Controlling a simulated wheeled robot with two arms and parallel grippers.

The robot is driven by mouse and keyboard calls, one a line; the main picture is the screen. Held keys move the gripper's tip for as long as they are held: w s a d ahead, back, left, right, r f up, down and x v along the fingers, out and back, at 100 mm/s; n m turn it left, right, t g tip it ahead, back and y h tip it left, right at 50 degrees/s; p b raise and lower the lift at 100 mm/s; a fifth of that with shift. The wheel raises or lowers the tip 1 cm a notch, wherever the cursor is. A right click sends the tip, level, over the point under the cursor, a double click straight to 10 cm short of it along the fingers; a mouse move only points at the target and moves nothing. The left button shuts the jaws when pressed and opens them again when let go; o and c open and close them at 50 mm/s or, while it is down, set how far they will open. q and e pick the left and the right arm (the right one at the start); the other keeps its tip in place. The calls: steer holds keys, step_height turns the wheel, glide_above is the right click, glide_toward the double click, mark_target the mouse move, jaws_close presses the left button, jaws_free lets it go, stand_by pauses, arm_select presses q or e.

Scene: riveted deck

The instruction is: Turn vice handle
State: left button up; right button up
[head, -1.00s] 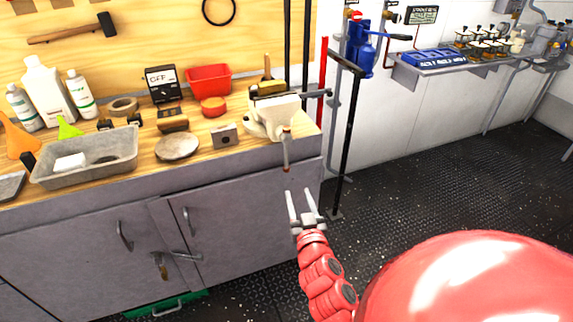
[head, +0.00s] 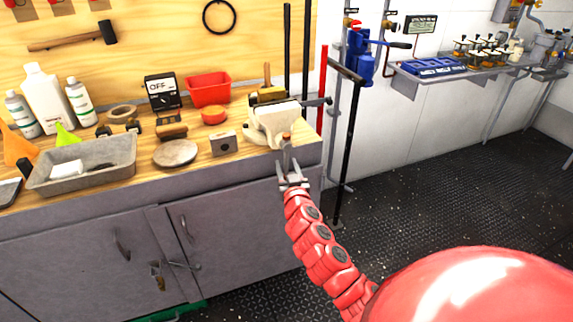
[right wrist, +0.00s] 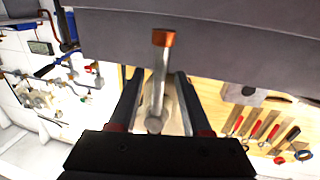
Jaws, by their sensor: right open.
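The vice (head: 272,122) is a pale cream body at the right front corner of the wooden bench top. Its handle is a short metal bar with an orange-brown end (head: 287,137), hanging at the front of the vice. My right gripper (head: 290,165) is open at the handle in the head view. In the right wrist view the handle (right wrist: 158,75) lies between the two spread fingers of the gripper (right wrist: 157,95), with a gap on each side. The orange end cap sticks out past the fingertips. My left gripper is not in view.
The bench front with grey cabinet doors (head: 230,230) is just left of my right arm. A black pole (head: 346,150) and a red rod (head: 322,90) stand right of the vice. A grey block (head: 223,143) and a round disc (head: 175,153) lie left of it. The floor on the right is clear.

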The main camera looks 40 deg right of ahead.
steer(key=shift+w+d, duration=0.25)
steer(key=shift+w, duration=0.3)
jaws_close()
stand_by(1.1)
